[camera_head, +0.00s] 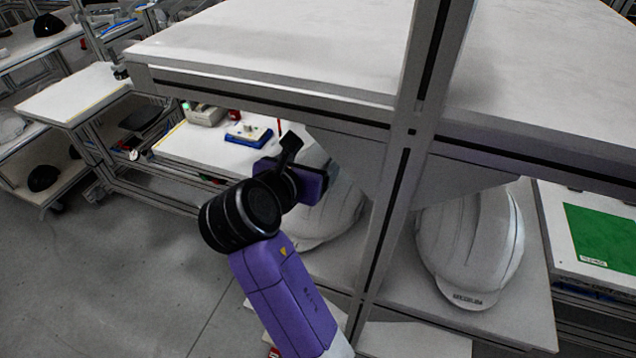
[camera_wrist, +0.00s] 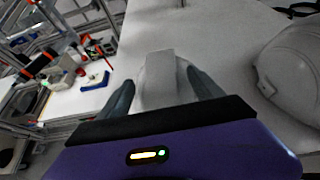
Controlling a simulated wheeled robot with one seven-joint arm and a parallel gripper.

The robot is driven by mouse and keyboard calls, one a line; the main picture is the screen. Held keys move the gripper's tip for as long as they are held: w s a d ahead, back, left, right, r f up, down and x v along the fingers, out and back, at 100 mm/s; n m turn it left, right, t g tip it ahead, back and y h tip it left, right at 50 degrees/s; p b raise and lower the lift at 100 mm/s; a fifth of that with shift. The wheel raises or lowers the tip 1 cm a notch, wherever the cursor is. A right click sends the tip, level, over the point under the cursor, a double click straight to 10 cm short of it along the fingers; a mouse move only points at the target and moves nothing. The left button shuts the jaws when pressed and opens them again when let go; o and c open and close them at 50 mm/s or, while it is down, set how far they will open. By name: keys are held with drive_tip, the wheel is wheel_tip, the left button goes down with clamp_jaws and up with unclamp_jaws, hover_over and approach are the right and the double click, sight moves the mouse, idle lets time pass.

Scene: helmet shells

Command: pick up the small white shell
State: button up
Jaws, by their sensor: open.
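A white shell (camera_wrist: 163,68) shows between the two dark fingers of my gripper (camera_wrist: 160,77) in the wrist view, with a pale ridge along its middle. My gripper is open, one finger to each side of the shell; I cannot tell if they touch it or are still short of it.
A grey metal post (camera_head: 395,190) stands between the two shells in the head view. The upper shelf (camera_head: 290,45) hangs over them. A table with a blue device (camera_head: 248,134) is behind at left. Open floor (camera_head: 120,270) lies at the left.

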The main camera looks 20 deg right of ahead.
drive_tip(key=shift+c, duration=0.5)
clamp_jaws()
drive_tip(key=shift+r, duration=0.1)
